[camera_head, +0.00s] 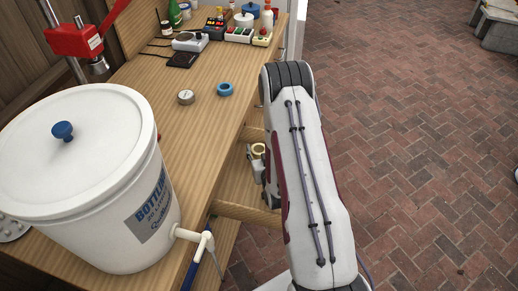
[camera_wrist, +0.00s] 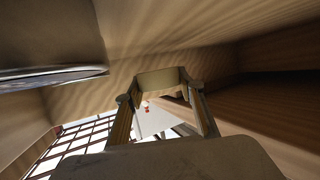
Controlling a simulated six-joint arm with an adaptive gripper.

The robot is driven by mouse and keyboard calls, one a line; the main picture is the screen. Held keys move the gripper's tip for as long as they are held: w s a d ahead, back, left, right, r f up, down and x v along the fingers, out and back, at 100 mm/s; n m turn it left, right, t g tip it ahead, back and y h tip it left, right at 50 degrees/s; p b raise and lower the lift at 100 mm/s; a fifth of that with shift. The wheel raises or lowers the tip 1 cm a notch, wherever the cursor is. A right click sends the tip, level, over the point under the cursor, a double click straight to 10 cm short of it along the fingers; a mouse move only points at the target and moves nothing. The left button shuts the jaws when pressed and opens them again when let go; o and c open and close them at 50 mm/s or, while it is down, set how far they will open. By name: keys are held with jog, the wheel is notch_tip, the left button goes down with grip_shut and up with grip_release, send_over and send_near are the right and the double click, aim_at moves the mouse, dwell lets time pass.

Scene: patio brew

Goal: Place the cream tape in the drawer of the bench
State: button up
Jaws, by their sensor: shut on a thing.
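The cream tape (camera_head: 258,149) is a small pale ring in the head view, within the outline of the open drawer (camera_head: 236,183) at the bench's right side. My gripper (camera_head: 258,160) is shut on it, low beside my arm. In the wrist view, the ring (camera_wrist: 160,77) sits between the two fingertips of my gripper (camera_wrist: 160,94), with wooden surfaces close around. The gap between the tape and the drawer floor cannot be told. My arm hides the drawer's outer end.
A white bottling bucket (camera_head: 85,190) with a tap (camera_head: 195,238) stands at the near left. Several devices and bottles crowd the far end. Brick paving lies right.

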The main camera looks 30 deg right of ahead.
jog(key=shift+f, duration=0.6)
dwell(0.3)
jog(key=o, duration=1)
jog(key=shift+r, duration=0.15)
jog(key=shift+r, duration=0.4)
jog(key=shift+v, duration=3.75)
jog(key=shift+r, duration=0.1)
